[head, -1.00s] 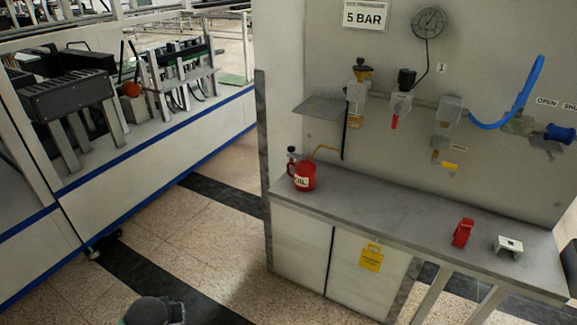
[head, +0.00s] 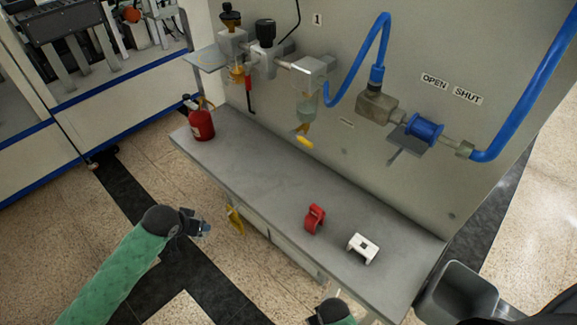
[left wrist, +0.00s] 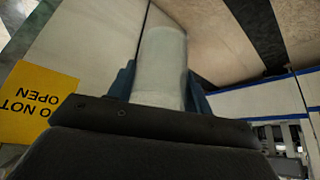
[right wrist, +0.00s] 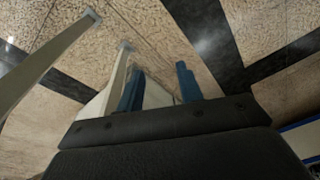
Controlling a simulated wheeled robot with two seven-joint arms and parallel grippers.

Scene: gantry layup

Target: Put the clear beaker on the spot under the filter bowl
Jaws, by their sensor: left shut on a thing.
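The clear beaker (left wrist: 160,65) shows in the left wrist view between the blue fingers of my left gripper (left wrist: 160,88), which is shut on it. In the head view my left gripper (head: 197,226) is over the floor in front of the bench, left of its front edge; the beaker is too small to make out there. The filter bowl (head: 306,106) hangs from a grey block on the panel, with a yellow piece below it. The grey bench top (head: 262,172) beneath is bare. My right gripper (right wrist: 160,85) is open and empty, low before the bench.
A red oil can (head: 201,125) stands at the bench's left end. A red clamp-like part (head: 314,218) and a white bracket (head: 362,248) lie toward the right. A blue hose (head: 357,50) loops from the panel. A grey bin (head: 456,292) is at lower right.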

